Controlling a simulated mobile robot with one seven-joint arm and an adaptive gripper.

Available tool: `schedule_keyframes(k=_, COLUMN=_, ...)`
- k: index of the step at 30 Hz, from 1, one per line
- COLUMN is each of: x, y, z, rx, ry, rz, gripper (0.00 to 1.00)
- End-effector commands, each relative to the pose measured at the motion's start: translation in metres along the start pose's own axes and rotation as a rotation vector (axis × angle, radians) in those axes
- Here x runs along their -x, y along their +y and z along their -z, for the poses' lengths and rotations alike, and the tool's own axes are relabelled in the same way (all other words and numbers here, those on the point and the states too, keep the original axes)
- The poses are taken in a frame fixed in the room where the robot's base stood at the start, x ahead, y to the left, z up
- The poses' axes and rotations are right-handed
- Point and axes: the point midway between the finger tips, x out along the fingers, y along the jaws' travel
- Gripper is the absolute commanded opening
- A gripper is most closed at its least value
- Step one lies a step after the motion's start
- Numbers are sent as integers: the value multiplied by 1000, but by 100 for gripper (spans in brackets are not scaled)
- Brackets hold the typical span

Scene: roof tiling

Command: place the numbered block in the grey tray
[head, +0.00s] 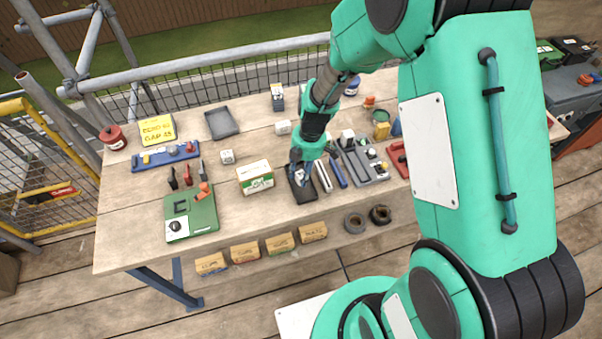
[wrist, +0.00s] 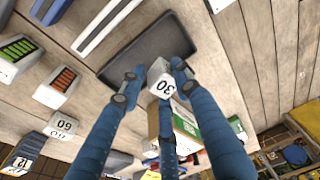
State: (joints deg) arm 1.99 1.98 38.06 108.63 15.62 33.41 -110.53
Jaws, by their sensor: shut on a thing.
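My gripper (head: 301,172) reaches down over the table, and its blue fingers (wrist: 156,80) are shut on a white block marked 30 (wrist: 162,84). In the wrist view the block hangs at the near edge of a dark grey tray (wrist: 140,52), whose visible floor is empty. I cannot tell how high above the tray it is. In the head view this tray (head: 303,194) lies just under the gripper, and the block is not clearly seen there. A second, lighter grey tray (head: 222,123) sits empty farther back on the left.
A white and green box (head: 255,177) stands left of the gripper. White and blue bars (head: 337,173) and a grey holder (head: 364,163) lie close on the right. Loose white cubes (head: 227,157) stand around. A green board (head: 191,216) lies front left.

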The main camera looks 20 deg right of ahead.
Motion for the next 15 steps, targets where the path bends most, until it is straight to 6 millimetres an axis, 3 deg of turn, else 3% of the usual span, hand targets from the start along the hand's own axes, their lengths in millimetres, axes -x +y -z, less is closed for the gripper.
schedule_keyframes(k=10, x=1, y=3, z=0, rx=-8, ry=0, rz=-1, gripper=7)
schedule_keyframes(k=15, x=4, y=16, z=3, rx=-51, ry=-1, rz=-6, gripper=7)
